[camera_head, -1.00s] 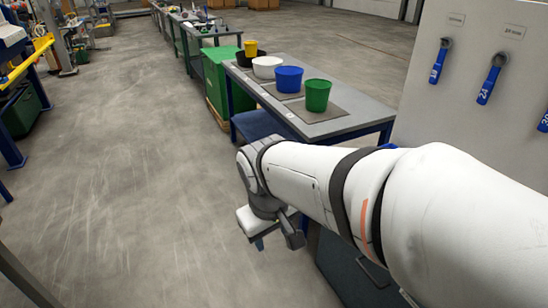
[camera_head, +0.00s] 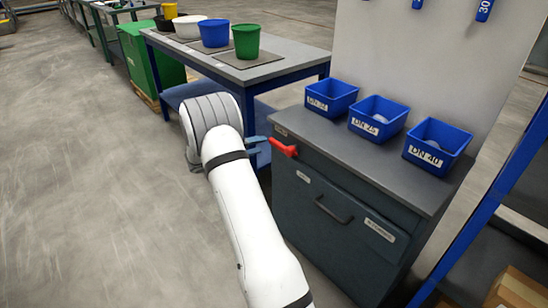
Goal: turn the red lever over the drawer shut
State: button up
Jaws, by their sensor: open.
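The red lever (camera_head: 285,149) sits at the upper left corner of the dark grey cabinet's front, above the drawer (camera_head: 318,229). Its length points left and slightly up. The drawer front has a dark bar handle (camera_head: 333,211) and looks flush with the cabinet. My gripper (camera_head: 257,146) is just left of the lever, its blue fingertips open and pointing toward it. My white arm hides most of the gripper. I cannot tell whether a finger touches the lever.
Several blue bins, one of them marked DN 40 (camera_head: 437,146), stand on the cabinet top (camera_head: 350,140). A table (camera_head: 275,69) with buckets stands behind at the left. A blue post (camera_head: 492,195) rises at the right. The floor at left is clear.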

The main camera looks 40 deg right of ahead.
aim_at(274, 145)
jog(key=w+d+f+n+t+h+b, duration=0.1)
jog(key=w+d+f+n+h+b, duration=0.2)
jog(key=f, duration=0.4)
jog(key=shift+n+y, duration=0.6)
jog(key=shift+n, duration=0.3)
jog(key=d, duration=0.2)
jog(key=w+d, duration=0.1)
jog(key=d, duration=0.2)
jog(key=shift+d+b, duration=0.1)
jog(key=shift+b, duration=0.2)
jog(key=shift+w+d+r, duration=0.1)
jog(key=shift+d, duration=0.6)
jog(key=shift+c, duration=0.5)
grip_shut()
